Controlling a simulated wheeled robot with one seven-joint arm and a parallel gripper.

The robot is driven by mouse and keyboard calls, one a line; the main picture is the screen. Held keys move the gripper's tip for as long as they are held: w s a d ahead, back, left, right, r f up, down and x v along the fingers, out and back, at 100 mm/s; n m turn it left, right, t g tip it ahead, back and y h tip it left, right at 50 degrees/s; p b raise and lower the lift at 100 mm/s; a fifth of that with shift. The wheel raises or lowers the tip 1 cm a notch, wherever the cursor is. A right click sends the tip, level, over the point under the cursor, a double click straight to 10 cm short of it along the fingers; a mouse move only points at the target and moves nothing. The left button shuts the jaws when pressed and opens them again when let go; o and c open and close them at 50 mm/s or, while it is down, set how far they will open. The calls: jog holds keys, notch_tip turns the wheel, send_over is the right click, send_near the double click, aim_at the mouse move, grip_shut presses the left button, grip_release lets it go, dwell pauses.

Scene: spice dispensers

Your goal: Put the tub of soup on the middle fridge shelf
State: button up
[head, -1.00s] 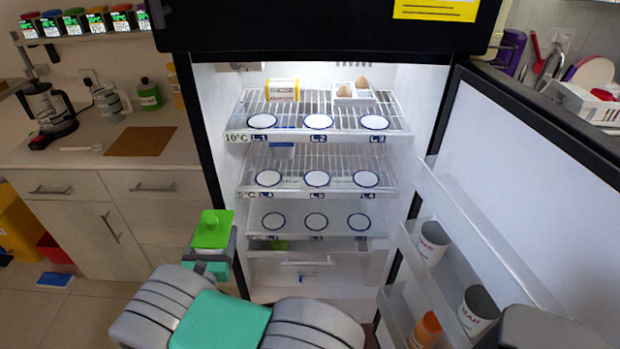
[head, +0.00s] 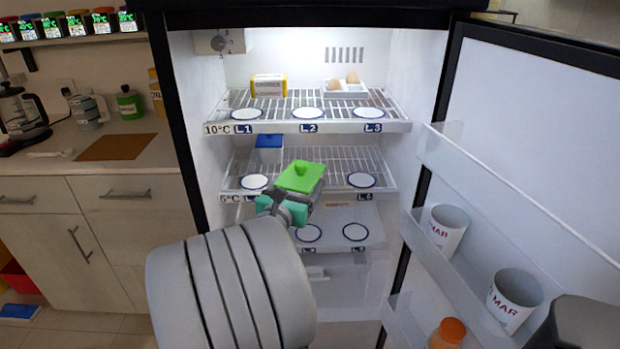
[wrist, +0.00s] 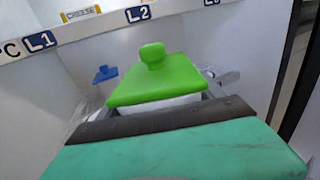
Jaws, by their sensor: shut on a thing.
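The tub of soup, with a bright green knobbed lid (head: 301,176) and a pale body, is held in my gripper (head: 298,200). The wrist view shows the green lid (wrist: 157,82) just beyond the dark gripper edge (wrist: 160,118). My gripper is shut on the tub, which looks upright or slightly tilted. The middle fridge shelf (head: 345,160) is a wire rack marked 5°C. The tub appears in front of its middle, hiding the centre circle; the left circle (head: 255,181) and right circle (head: 361,180) show empty. How far in the tub is, I cannot tell.
A blue-lidded tub (head: 269,142) stands at the back left of the middle shelf. The top shelf (head: 300,127) holds a cheese box (head: 268,85) and an egg tray (head: 344,88). The open fridge door (head: 540,170) on the right carries mugs (head: 448,225) and an orange-capped bottle (head: 449,332).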

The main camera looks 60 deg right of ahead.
jog(key=shift+s+d+r+g+b, duration=0.15)
jog(key=shift+s+d+r, duration=0.15)
jog(key=shift+s, duration=0.2)
jog(key=shift+s+d+r+g+b, duration=0.15)
jog(key=shift+s+r, duration=0.2)
jog(key=shift+s, duration=0.15)
jog(key=shift+d+r, duration=0.1)
jog(key=shift+d, duration=0.2)
jog(key=shift+w+d+f+b, duration=0.55)
jog(key=shift+w+d, duration=0.9)
jog(key=shift+d, duration=1.35)
jog(key=shift+w+d+f+b, duration=0.5)
jog(key=shift+w+d, duration=1)
jog(key=shift+d, duration=1.35)
jog(key=shift+w+d+f+b, duration=0.35)
jog(key=shift+w+d+b, duration=0.35)
jog(key=shift+w+d, duration=1.45)
jog(key=f, duration=0.1)
jog(key=s+d+f+b, duration=0.1)
jog(key=f, duration=0.1)
jog(key=f+b, duration=0.1)
jog(key=shift+s+d+f, duration=0.15)
jog(key=shift+d+f, duration=0.05)
jog(key=shift+d, duration=0.1)
jog(key=shift+r, duration=0.15)
jog(key=o, duration=2.1)
jog(key=shift+f, duration=0.2)
